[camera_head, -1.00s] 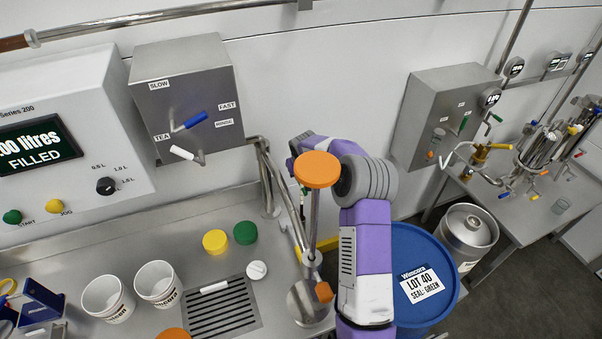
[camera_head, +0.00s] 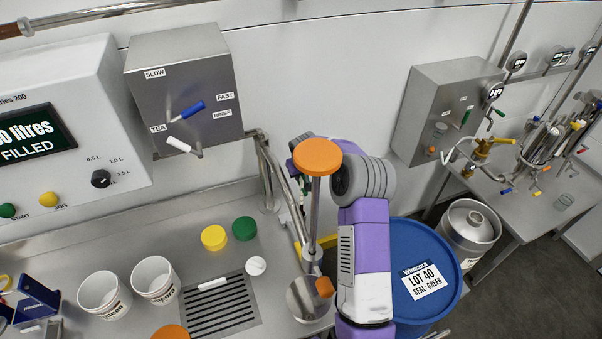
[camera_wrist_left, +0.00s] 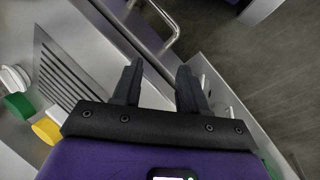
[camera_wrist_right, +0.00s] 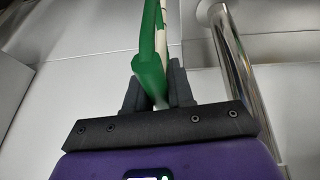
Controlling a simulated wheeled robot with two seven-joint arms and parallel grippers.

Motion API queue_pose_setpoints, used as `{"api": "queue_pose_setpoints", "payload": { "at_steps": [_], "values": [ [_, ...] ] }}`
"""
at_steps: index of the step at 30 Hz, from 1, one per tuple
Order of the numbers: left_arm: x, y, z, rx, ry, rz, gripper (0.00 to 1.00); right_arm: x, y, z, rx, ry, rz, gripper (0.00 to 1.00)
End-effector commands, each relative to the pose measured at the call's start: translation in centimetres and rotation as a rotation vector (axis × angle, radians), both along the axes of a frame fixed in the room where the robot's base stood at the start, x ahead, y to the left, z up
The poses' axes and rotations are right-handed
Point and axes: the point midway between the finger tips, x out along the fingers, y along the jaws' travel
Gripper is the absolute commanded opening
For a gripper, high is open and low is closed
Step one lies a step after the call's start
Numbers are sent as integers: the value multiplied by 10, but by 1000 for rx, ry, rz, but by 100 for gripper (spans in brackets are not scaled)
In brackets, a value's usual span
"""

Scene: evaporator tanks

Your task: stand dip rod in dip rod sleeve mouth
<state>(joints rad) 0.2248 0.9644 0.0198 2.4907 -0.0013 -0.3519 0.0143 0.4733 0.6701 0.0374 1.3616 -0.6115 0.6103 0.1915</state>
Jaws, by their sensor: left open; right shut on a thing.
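My right gripper (camera_wrist_right: 158,88) is shut on a slim green-and-white rod (camera_wrist_right: 150,70), which I take to be the dip rod. In the right wrist view the rod runs up from between the fingers, its far end out of frame. In the head view the gripper is mostly hidden behind the orange disc (camera_head: 317,157) of an upright metal rod (camera_head: 315,205). I cannot make out the dip rod sleeve mouth for certain. My left gripper (camera_wrist_left: 160,88) is open and empty in its wrist view, above the counter's edge; it is outside the head view.
Bent metal pipes (camera_head: 268,170) stand just left of my right arm. White cups (camera_head: 104,294), a yellow cap (camera_head: 214,238), a green cap (camera_head: 244,228) and a drain grille (camera_head: 218,308) are on the counter. A blue drum (camera_head: 440,240) stands right of the arm.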

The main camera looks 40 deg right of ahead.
Motion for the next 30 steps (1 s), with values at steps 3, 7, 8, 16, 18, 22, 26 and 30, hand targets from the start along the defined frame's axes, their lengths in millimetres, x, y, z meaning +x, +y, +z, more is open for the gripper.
{"api": "queue_pose_setpoints", "payload": {
  "at_steps": [3,7,8,16,18,22,26,30],
  "values": [
    [0,0,-4,0,0,0,43,0,0,-5,0,0,1,0],
    [0,0,-6,0,-1,0,43,0,0,-9,0,0,1,0],
    [0,0,-7,0,-1,0,43,0,0,-10,0,0,1,0],
    [1,0,-13,0,-2,1,43,0,0,-17,-1,-1,1,0],
    [1,1,-13,2,-2,2,43,0,0,-17,0,-1,0,0],
    [1,1,-14,2,0,3,43,0,-1,-17,0,-1,-1,0],
    [1,2,-14,3,0,4,43,0,0,-17,0,-1,0,36],
    [1,2,-14,3,0,6,43,0,0,-18,-1,-1,1,52]
  ]
}}
